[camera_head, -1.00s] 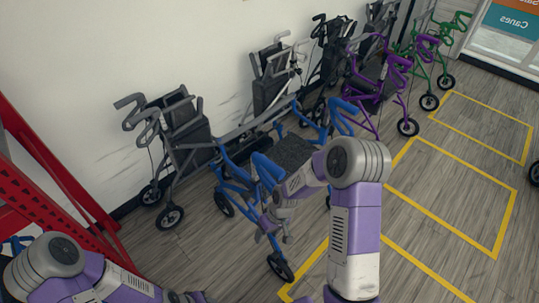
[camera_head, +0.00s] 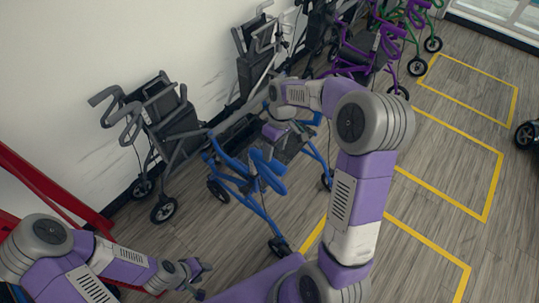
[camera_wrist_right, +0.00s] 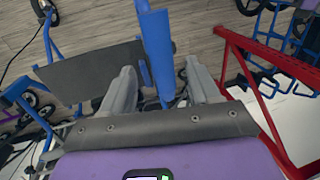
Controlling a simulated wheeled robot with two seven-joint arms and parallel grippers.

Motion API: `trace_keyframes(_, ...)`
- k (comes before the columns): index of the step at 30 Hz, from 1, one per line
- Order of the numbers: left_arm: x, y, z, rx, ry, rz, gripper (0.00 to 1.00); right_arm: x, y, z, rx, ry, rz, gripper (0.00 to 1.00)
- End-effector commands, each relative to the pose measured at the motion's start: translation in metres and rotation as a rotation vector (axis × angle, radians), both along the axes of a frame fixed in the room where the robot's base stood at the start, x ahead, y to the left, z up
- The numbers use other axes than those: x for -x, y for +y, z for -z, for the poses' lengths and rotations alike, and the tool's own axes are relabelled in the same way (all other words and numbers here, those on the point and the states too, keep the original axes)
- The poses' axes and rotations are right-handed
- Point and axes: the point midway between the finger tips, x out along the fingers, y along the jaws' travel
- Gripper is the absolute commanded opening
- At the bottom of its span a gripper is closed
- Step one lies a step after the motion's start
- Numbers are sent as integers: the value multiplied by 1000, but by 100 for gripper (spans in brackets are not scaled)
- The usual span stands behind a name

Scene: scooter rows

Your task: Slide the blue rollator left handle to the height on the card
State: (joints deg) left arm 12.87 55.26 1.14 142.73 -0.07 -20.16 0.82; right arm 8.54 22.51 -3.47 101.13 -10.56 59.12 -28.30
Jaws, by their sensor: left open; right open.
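The blue rollator (camera_head: 262,207) stands in the middle of the head view, its near blue handle (camera_head: 268,170) curving up toward the camera. My right gripper (camera_head: 270,148) is above and close to that handle; its fingers are mostly hidden by the wrist. In the right wrist view, my right gripper (camera_wrist_right: 163,88) is open, and a blue tube (camera_wrist_right: 157,42) lies in line with the gap between its fingers. I cannot tell whether they touch. My left gripper (camera_head: 195,274) is open and empty, low at the left, apart from the rollator. I see no card.
A grey rollator (camera_head: 165,135) stands to the left by the wall. Purple (camera_head: 365,60) and green (camera_head: 418,18) rollators stand farther back. A red frame (camera_head: 50,190) is at the left. Yellow-outlined floor (camera_head: 440,150) at the right is clear.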

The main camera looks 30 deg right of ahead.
Motion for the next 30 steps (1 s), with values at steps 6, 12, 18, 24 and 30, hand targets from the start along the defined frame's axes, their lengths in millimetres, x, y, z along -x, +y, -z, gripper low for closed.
trace_keyframes(6, 0, 0, 11, 0, 0, 0, 43, 3, 6, 37, -1, 3, -1, 61)
trace_keyframes(12, 0, 0, 14, 0, 0, 0, 43, 4, 9, 51, 0, 1, 1, 61)
trace_keyframes(18, 0, 0, 13, 0, -1, 0, 43, 4, 9, 51, 0, 0, 1, 61)
trace_keyframes(24, 0, 0, 13, 0, -1, 0, 43, 4, 9, 51, 0, 0, 1, 41)
trace_keyframes(30, 0, 0, 13, 0, -1, 0, 43, 4, 9, 51, 0, 0, 1, 10)
